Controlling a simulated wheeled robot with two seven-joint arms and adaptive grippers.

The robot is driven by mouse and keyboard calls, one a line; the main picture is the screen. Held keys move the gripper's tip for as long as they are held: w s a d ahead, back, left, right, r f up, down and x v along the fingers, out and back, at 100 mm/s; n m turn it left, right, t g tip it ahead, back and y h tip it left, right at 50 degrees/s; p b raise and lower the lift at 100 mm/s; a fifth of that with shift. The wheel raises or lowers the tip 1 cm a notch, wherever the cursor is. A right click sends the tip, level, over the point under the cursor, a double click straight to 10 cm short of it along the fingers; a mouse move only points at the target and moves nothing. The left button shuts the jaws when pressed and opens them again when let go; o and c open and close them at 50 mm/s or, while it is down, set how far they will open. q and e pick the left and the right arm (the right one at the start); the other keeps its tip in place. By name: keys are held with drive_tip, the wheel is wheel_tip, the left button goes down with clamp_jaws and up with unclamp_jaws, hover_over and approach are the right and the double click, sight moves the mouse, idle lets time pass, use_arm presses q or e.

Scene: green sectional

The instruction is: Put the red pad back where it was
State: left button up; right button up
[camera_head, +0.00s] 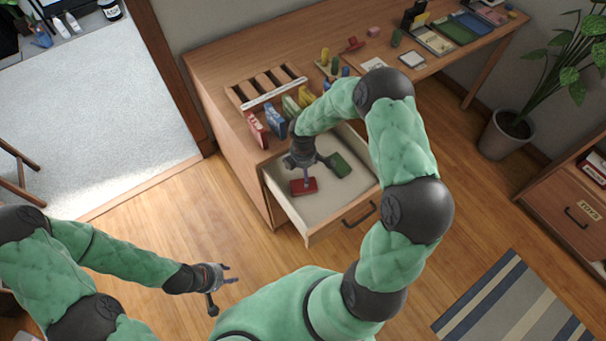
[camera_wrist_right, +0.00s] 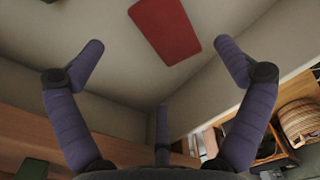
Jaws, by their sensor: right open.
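The red pad (camera_head: 303,187) lies flat in the open drawer (camera_head: 318,212), near its left side. My right gripper (camera_head: 311,170) is over the drawer, just above the red pad, open and empty. In the right wrist view the red pad (camera_wrist_right: 166,28) shows at the top, beyond the spread purple fingers (camera_wrist_right: 160,60), and apart from them. A green pad (camera_head: 339,165) also lies in the drawer, to the right of my right gripper. My left gripper (camera_head: 228,275) is open and empty above the floor, left of the drawer.
On the desk (camera_head: 225,65) a red piece (camera_head: 256,129), a blue piece (camera_head: 275,118), a green piece (camera_head: 290,107) and a yellow piece (camera_head: 306,97) stand in a row beside a wooden slotted rack (camera_head: 268,84). The drawer walls surround my right gripper.

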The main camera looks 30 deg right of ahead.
drive_tip(key=shift+r+p, duration=0.65)
drive_tip(key=shift+r, duration=1.65)
